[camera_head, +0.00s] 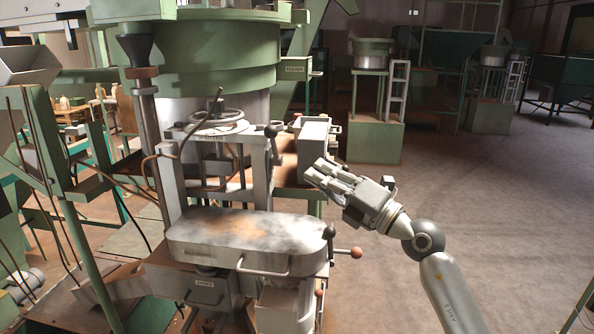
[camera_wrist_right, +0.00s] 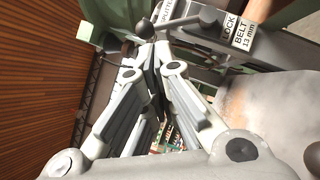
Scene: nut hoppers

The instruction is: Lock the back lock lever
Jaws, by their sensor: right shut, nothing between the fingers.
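The back lock lever (camera_head: 273,143) stands upright with a dark ball knob on top, at the right side of the machine's post, behind the grey metal cover. In the right wrist view a grey lever with a round knob (camera_wrist_right: 146,30) lies just beyond my fingertips; it appears to be this lever. My right gripper (camera_head: 318,173) is to the right of the lever, pointing left towards the machine. It is shut and empty, with its fingers together in the right wrist view (camera_wrist_right: 150,66). Contact with the lever cannot be told. My left gripper is out of view.
The grey cover (camera_head: 245,238) is in front, with a front handle (camera_head: 264,268), a black-knobbed lever (camera_head: 328,233) and a red-knobbed lever (camera_head: 355,252). A label reading "LOCK BELT 13 mm" (camera_wrist_right: 242,35) is beside the lever. A grey box (camera_head: 313,135) stands behind my gripper. Open floor lies right.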

